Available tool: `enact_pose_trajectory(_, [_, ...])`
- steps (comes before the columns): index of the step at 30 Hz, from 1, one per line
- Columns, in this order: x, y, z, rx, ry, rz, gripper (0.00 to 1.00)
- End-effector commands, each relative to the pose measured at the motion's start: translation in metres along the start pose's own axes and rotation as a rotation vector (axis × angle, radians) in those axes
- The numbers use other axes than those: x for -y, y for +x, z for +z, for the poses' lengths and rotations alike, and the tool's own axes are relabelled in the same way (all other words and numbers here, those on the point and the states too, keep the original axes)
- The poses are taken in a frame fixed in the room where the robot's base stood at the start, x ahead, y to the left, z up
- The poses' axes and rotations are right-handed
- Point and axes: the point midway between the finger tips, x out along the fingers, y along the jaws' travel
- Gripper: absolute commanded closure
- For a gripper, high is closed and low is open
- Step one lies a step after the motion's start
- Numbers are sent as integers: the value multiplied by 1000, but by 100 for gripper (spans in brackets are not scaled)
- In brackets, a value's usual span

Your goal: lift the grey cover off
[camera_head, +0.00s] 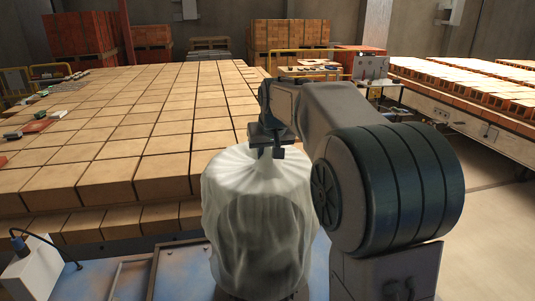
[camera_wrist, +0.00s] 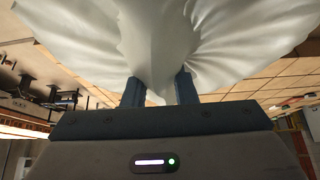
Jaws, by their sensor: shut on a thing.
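The grey cover (camera_head: 258,215) is a pale, draped cloth over a rounded, upright thing in the head view. Its top is pulled up into a peak at my gripper (camera_head: 266,151), and its folds hang down the sides. In the wrist view the cover (camera_wrist: 165,40) fills the upper middle, with a gathered fold between the two fingers of my gripper (camera_wrist: 160,92). My gripper is shut on this fold. What the cover hides cannot be seen, apart from a dark base edge at its lower rim.
A broad layer of tan bricks (camera_head: 150,120) lies behind the cover. A white box with a cable (camera_head: 35,268) stands at the lower left. Another brick-laden table (camera_head: 470,90) is at the right. Brick stacks (camera_head: 85,40) stand at the back. Floor is clear at the right.

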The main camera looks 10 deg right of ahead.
Motion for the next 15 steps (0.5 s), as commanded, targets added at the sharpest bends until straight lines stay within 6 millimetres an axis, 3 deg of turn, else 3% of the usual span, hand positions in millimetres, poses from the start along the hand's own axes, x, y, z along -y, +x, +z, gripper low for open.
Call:
enact_pose_trajectory(1, [0, -9, -6, -3, 0, 0, 100])
enact_pose_trajectory(15, [0, -47, -27, -3, 0, 0, 100])
